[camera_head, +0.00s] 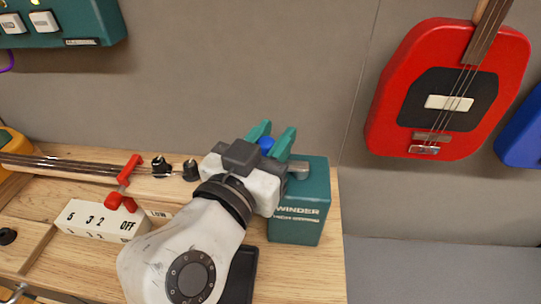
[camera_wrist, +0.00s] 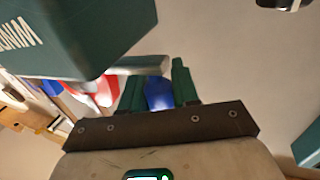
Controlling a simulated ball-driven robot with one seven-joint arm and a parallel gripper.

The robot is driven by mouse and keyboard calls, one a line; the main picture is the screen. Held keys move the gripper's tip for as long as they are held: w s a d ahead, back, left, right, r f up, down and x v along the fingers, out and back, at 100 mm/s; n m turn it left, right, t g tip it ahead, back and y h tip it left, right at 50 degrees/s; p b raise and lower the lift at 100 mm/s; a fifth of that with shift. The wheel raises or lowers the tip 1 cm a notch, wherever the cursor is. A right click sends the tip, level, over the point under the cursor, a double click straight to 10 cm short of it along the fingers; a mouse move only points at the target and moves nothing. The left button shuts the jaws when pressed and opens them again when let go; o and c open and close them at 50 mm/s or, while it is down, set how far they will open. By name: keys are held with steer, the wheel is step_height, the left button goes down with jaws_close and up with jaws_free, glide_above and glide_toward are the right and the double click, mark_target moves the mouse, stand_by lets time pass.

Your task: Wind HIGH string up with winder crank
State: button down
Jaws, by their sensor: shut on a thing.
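The teal winder box (camera_head: 310,190), lettered "WINDER" with a partly covered line below, stands at the bench's right end. It fills the upper left of the wrist view (camera_wrist: 80,35). Its grey crank arm (camera_wrist: 140,66) reaches out from the box; in the head view it shows (camera_head: 298,169) just right of my gripper. My gripper (camera_head: 270,140) has two teal fingers closed around the blue crank knob (camera_wrist: 158,95), which also shows between them in the head view (camera_head: 267,144).
A red guitar (camera_head: 450,90) hangs on the wall. The wall above the winder is clear.

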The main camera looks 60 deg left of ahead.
steer(key=shift+w+a+m+t+h+b, duration=0.1)
steer(key=shift+w+m+t+h+b, duration=0.15)
steer(key=shift+m+t+h+b, duration=0.35)
steer(key=c, duration=0.9)
jaws_free()
steer(key=v, duration=1.1)
steer(key=shift+r, duration=0.2)
